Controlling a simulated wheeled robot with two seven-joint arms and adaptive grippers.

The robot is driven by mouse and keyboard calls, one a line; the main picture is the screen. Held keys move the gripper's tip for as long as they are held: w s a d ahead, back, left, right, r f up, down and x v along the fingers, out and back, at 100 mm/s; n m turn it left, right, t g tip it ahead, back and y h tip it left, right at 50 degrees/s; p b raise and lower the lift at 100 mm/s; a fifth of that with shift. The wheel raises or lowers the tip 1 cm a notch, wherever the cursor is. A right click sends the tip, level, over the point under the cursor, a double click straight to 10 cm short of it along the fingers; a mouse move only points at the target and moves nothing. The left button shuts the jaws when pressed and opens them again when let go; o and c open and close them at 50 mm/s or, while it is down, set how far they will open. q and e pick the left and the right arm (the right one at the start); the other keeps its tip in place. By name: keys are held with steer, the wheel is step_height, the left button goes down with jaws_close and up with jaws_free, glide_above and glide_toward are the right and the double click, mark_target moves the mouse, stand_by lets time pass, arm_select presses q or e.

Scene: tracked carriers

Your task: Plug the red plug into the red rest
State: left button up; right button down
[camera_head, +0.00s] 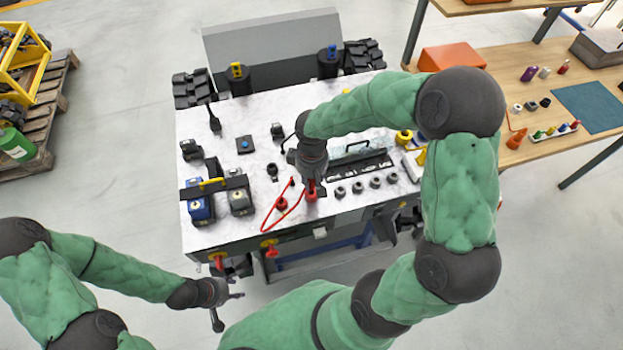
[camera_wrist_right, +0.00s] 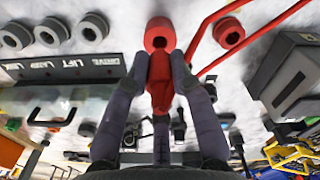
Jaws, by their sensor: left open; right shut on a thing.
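My right gripper (camera_head: 312,187) points down over the front part of the white bench top. It is shut on the red plug (camera_wrist_right: 160,82), which shows between its fingers in the right wrist view. A red ring-shaped piece with a dark hole (camera_wrist_right: 160,34) is directly at the fingertips and overlaps the plug in view. I cannot tell whether the plug is seated in it. A second red ring (camera_wrist_right: 229,33) stands beside it, also in the head view (camera_head: 281,204), near a looped red cable (camera_head: 267,222). My left gripper (camera_head: 230,308) is open and empty, in front of the bench.
Several grey rings (camera_head: 358,188) stand in a row right of my right gripper. A labelled panel with a black handle (camera_head: 357,146) is behind them. Blue and grey boxes (camera_head: 201,209) stand at the bench's left. A wooden table (camera_head: 540,110) is at the right.

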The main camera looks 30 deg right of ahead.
mark_target(312, 186)
steer(key=shift+f+b, duration=1.4)
steer(key=shift+f, duration=0.4)
steer(key=c, duration=1)
jaws_free()
steer(key=shift+r, duration=0.1)
step_height(312, 186, up, 12)
steer(key=shift+f, duration=0.1)
